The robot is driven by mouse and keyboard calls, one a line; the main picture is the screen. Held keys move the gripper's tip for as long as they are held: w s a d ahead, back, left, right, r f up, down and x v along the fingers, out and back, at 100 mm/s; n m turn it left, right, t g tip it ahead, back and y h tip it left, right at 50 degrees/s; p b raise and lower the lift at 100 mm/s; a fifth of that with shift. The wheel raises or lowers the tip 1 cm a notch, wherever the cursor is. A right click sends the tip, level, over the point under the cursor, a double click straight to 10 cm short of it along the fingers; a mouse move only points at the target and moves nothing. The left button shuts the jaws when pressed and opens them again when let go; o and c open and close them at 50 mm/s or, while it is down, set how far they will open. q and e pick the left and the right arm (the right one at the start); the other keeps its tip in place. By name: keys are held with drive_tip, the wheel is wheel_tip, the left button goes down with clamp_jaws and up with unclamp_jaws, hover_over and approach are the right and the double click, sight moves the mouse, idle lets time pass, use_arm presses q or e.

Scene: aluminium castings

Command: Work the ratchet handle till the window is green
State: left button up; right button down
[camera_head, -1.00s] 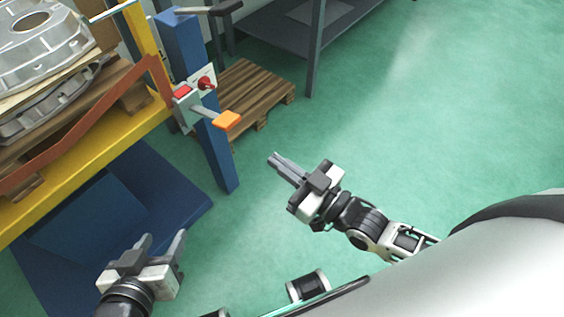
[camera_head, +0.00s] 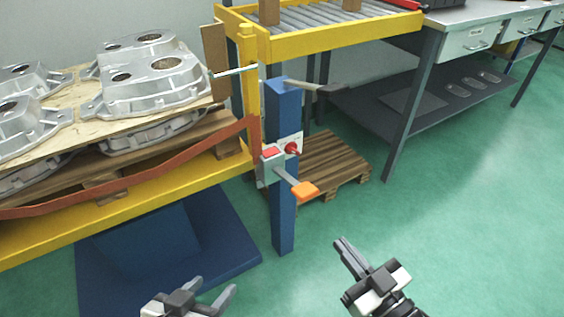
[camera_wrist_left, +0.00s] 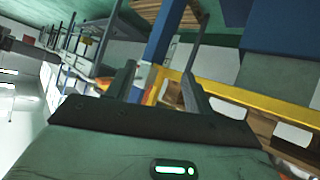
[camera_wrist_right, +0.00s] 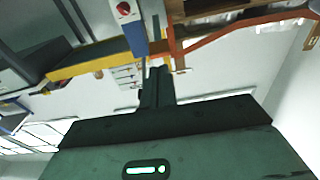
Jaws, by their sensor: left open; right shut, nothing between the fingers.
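The ratchet box (camera_head: 268,170) is on the blue post (camera_head: 283,225), and its window (camera_head: 271,152) is red. A grey lever with an orange handle (camera_head: 305,191) sticks out from it to the lower right. The orange-brown strap (camera_head: 150,178) runs from the ratchet along the load. My left gripper (camera_head: 214,286) is open and empty, low in the head view and left of the post. My right gripper (camera_head: 342,243) is shut and empty, below and right of the orange handle. Neither gripper touches the handle.
Aluminium castings (camera_head: 160,85) lie on a pallet on the yellow frame (camera_head: 120,208). A red knob (camera_head: 292,148) sits on a white plate beside the ratchet. A wooden pallet (camera_head: 335,160) lies behind the post, near a workbench (camera_head: 465,40). The green floor (camera_head: 470,220) on the right is clear.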

drive_tip(key=s+f+m+g+h, duration=0.2)
drive_tip(key=s+m+g+h, duration=0.1)
drive_tip(key=s+g+h, duration=0.1)
drive_tip(key=shift+s+a+f+g+h, duration=0.3)
drive_tip(key=shift+s+a+g+h, duration=0.1)
drive_tip(key=shift+s+g, duration=0.4)
